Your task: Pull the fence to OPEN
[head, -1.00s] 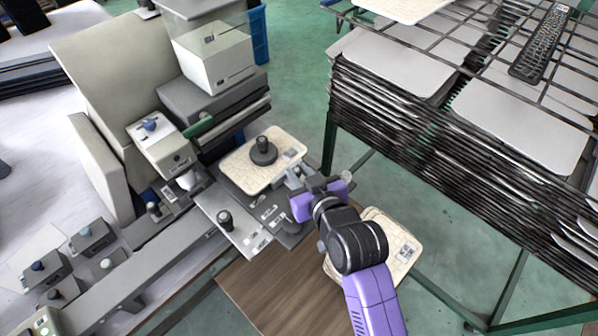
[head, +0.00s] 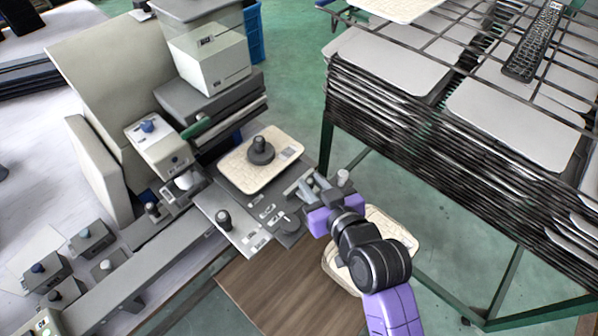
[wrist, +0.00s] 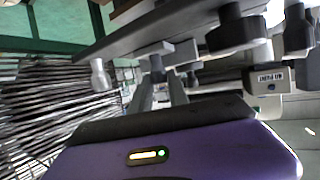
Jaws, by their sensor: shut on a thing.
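My gripper (head: 306,184) reaches in from the lower right to the right edge of the grey metal plate (head: 240,238), beside the cream panel. In the wrist view the grey fingers (wrist: 160,76) are closed around a small dark post, which I take to be the fence's handle (wrist: 156,66), under a light grey block. The fingers hide most of the fence in the head view, and I cannot tell its full outline. Pale labels (head: 267,212) lie on the plate, too small to read.
A cream panel (head: 234,172) with a black knob (head: 260,150) lies just behind the plate. A pale knob (head: 343,177) stands right of my fingers. A rack of stacked trays (head: 400,120) fills the right. Another cream panel (head: 400,232) lies beneath my arm.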

